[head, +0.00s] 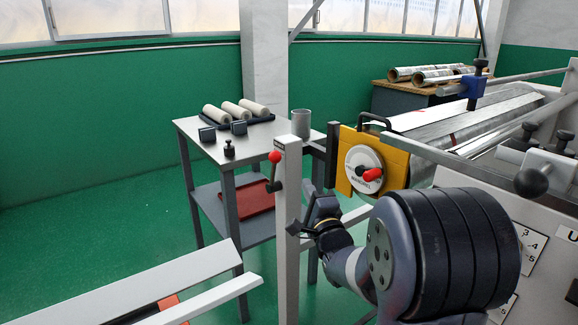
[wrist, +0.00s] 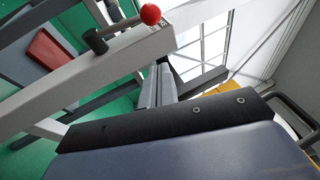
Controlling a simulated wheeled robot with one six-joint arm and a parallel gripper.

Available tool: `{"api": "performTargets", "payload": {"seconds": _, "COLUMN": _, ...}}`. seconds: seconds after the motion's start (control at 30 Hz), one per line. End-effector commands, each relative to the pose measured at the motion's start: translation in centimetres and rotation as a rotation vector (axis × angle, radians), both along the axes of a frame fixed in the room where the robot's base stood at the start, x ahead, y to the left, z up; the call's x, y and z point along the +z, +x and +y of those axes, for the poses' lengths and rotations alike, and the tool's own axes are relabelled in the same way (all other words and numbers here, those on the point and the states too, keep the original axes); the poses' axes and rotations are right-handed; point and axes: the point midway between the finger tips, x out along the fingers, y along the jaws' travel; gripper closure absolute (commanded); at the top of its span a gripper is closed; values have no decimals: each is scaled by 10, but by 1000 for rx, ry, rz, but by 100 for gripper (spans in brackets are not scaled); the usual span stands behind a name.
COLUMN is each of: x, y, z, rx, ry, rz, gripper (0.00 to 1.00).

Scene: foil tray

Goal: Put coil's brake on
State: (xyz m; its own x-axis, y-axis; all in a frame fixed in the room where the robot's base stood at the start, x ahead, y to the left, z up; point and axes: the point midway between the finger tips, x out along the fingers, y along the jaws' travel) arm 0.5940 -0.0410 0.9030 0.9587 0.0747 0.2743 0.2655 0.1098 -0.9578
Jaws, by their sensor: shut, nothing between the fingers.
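A lever with a red ball (head: 275,157) is fitted to a pale upright post (head: 288,215). In the head view its ball stands above its dark pivot. The red ball (wrist: 150,13) also shows at the top of the wrist view, with the dark pivot to its left. My gripper (head: 308,200) is beside the post, right of and a little below the lever. Its fingers (wrist: 158,84) are shut and empty, apart from the lever in the wrist view. I cannot see a coil clearly joined to this lever.
A yellow panel (head: 345,188) with a white dial and red knob (head: 372,174) stands right of the post. A grey table (head: 190,130) behind holds pale rolls (head: 238,112) and a grey cup (head: 301,122). Pale rails (head: 190,275) lie at the lower left.

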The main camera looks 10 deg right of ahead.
Motion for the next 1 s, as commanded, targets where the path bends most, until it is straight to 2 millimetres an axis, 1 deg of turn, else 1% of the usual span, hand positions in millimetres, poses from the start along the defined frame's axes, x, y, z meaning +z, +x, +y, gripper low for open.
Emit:
{"api": "performTargets", "payload": {"seconds": 0.03, "x": 3, "y": 10, "z": 1, "rx": 1, "ry": 1, "rz": -1, "gripper": 100}}
{"api": "performTargets", "payload": {"seconds": 0.1, "x": 6, "y": 23, "z": 2, "rx": 1, "ry": 0, "rz": -1, "gripper": 100}}
{"api": "performTargets", "payload": {"seconds": 0.3, "x": 16, "y": 56, "z": 5, "rx": 1, "ry": 0, "rz": 0, "gripper": 100}}
{"api": "performTargets", "payload": {"seconds": 0.4, "x": 20, "y": 65, "z": 19, "rx": 4, "ry": 1, "rz": -1, "gripper": 100}}
{"api": "performTargets", "payload": {"seconds": 0.5, "x": 23, "y": 72, "z": 28, "rx": 2, "ry": 0, "rz": 0, "gripper": 100}}
{"api": "performTargets", "payload": {"seconds": 0.63, "x": 25, "y": 77, "z": 33, "rx": 0, "ry": 0, "rz": -1, "gripper": 100}}
{"api": "performTargets", "payload": {"seconds": 1.0, "x": 26, "y": 78, "z": 35, "rx": 0, "ry": 0, "rz": 1, "gripper": 100}}
